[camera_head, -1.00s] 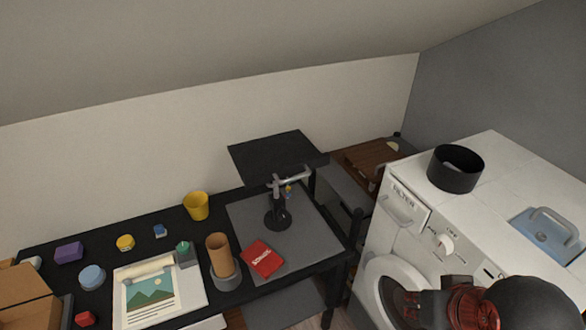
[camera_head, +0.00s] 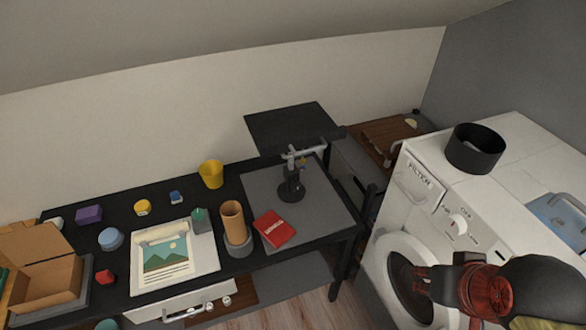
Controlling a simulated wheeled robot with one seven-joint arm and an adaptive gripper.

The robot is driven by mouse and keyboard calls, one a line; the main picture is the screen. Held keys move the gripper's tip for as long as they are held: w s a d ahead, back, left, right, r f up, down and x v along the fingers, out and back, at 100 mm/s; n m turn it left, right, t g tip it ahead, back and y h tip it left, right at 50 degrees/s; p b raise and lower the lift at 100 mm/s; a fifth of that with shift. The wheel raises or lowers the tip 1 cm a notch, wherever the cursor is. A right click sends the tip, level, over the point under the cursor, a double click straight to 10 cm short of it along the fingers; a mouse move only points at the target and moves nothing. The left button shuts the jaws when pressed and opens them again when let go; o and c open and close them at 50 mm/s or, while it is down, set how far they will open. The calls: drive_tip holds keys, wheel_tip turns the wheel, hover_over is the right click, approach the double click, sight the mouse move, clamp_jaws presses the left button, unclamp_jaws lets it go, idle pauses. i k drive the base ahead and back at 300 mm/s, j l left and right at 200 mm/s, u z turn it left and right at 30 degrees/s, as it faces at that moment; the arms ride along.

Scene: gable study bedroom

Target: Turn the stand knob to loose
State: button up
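The stand (camera_head: 291,187) has a round black base and a short upright post. It stands on a grey mat (camera_head: 262,189) at the right end of the black desk. A grey bar lies across the top of the post. A small yellowish part (camera_head: 302,161), possibly the knob, shows beside the post, too small to read its setting. My arm, dark with a red joint, enters at the lower right in front of the washing machine, well apart from the stand.
A red booklet (camera_head: 274,229), a brown cup (camera_head: 233,221), a yellow cup (camera_head: 211,174) and a picture sheet (camera_head: 172,260) lie near the stand. A cardboard box (camera_head: 45,275) is at left. The washing machine (camera_head: 430,215) carries a black pot (camera_head: 475,149). Wood floor shows below the desk.

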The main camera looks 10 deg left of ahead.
sight(295, 184)
drive_tip(key=u, duration=0.75)
drive_tip(key=l+u, duration=0.2)
drive_tip(key=u, duration=0.25)
drive_tip(key=l+u, duration=0.2)
drive_tip(key=u, duration=0.25)
drive_tip(key=k+l+u, duration=0.1)
drive_tip(key=u, duration=0.35)
